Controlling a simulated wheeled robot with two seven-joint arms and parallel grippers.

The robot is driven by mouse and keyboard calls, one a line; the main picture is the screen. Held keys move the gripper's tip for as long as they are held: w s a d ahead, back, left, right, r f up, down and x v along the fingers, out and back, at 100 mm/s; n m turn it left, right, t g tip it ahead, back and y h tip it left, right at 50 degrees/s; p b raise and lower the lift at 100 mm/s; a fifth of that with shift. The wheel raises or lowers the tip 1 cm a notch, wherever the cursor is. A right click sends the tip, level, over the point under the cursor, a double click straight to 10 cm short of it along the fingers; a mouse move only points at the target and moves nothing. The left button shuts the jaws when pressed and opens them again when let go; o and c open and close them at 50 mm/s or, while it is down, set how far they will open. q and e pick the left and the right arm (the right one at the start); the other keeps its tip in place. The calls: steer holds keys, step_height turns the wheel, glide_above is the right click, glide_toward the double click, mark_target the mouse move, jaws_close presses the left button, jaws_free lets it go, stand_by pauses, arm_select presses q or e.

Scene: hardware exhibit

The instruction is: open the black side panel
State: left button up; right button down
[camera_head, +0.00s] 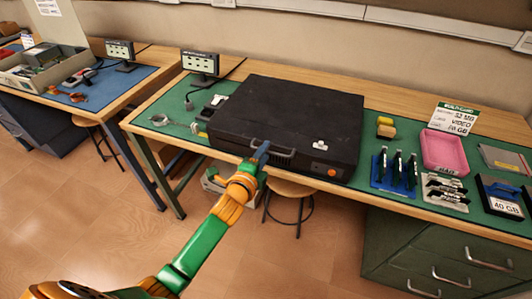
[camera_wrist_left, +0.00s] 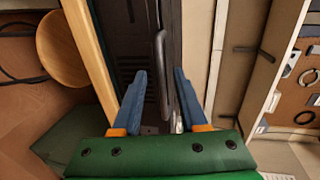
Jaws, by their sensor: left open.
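The black computer case (camera_head: 295,115) lies flat on the green mat, its broad black side panel (camera_head: 290,100) facing up and closed. A dark handle (camera_head: 284,152) is on its front edge, and an orange button is to its right. My left gripper (camera_head: 262,151) is at the front edge by this handle. In the left wrist view, my left gripper (camera_wrist_left: 161,92) has its two blue fingers spread apart, with the bar of the handle (camera_wrist_left: 161,60) in line between them. I cannot tell whether the fingers touch it. My right gripper is not in view.
The green mat (camera_head: 165,116) covers the wooden bench. Right of the case are a yellow block (camera_head: 385,131), a blue tray with black tools (camera_head: 394,172) and a pink tray (camera_head: 443,153). A small monitor (camera_head: 200,64) stands behind left. A stool (camera_head: 290,188) is under the bench.

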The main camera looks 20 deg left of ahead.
arm_select(q)
steer(key=shift+w+d, duration=0.2)
steer(key=shift+w, duration=0.55)
steer(key=shift+w+f, duration=0.1)
jaws_close()
steer(key=shift+f, duration=0.15)
stand_by(0.7)
